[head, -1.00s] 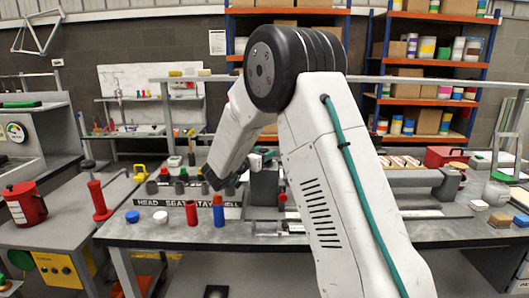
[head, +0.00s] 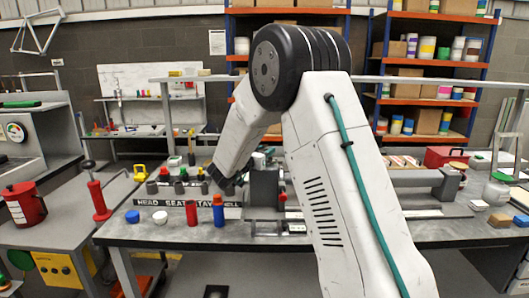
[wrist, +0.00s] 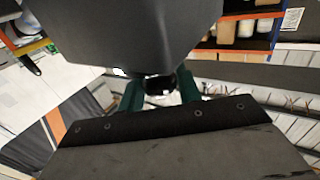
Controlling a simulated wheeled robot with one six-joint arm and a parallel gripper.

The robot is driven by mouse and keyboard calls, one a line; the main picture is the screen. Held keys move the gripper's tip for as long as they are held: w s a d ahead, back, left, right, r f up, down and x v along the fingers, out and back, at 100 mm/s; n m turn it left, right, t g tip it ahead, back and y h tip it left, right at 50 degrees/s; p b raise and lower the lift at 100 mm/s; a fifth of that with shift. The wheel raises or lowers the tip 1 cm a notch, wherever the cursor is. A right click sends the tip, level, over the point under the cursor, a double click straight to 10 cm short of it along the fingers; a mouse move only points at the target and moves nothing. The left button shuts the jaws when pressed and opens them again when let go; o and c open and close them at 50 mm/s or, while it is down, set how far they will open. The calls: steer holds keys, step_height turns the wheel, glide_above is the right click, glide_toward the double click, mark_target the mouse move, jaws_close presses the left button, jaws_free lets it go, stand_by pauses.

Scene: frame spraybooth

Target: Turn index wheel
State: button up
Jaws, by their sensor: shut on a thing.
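My gripper (wrist: 159,90) shows in the wrist view as two green fingers closed on a small dark part, which I take to be the index wheel (wrist: 158,84). Most of that part is hidden behind the dark housing and wrist plate. In the head view my arm reaches down to the left side of the dark grey block (head: 265,187) of the long bench fixture. There the wheel and fingertips are mostly hidden by my wrist, so the wheel's angle cannot be read.
The fixture's long tube (head: 405,178) extends right.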

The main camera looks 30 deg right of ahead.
steer(key=n+t+y, duration=0.3)
steer(key=n+t, duration=0.1)
steer(key=t, duration=0.1)
steer(key=shift+s+d+t+y, duration=0.1)
steer(key=shift+s+t+y, duration=0.05)
steer(key=shift+t+y, duration=0.2)
steer(key=n+t+y, duration=0.2)
steer(key=n+y, duration=0.1)
steer(key=n+t+y, duration=0.2)
steer(key=y, duration=0.2)
steer(key=shift+n+y, duration=0.25)
steer(key=shift+n, duration=0.15)
steer(key=n+y, duration=0.3)
steer(key=y, duration=0.1)
steer(key=n+y, duration=0.2)
steer(key=y, duration=0.3)
steer(key=shift+n+t, duration=0.25)
steer(key=shift+n, duration=0.15)
steer(key=shift+n+g+y, duration=0.4)
steer(key=shift+n+y, duration=0.5)
steer(key=shift+y, duration=0.7)
steer(key=o, duration=0.9)
steer(key=v, duration=0.7)
steer(key=shift+s+d+r, duration=0.1)
steer(key=shift+s, duration=0.15)
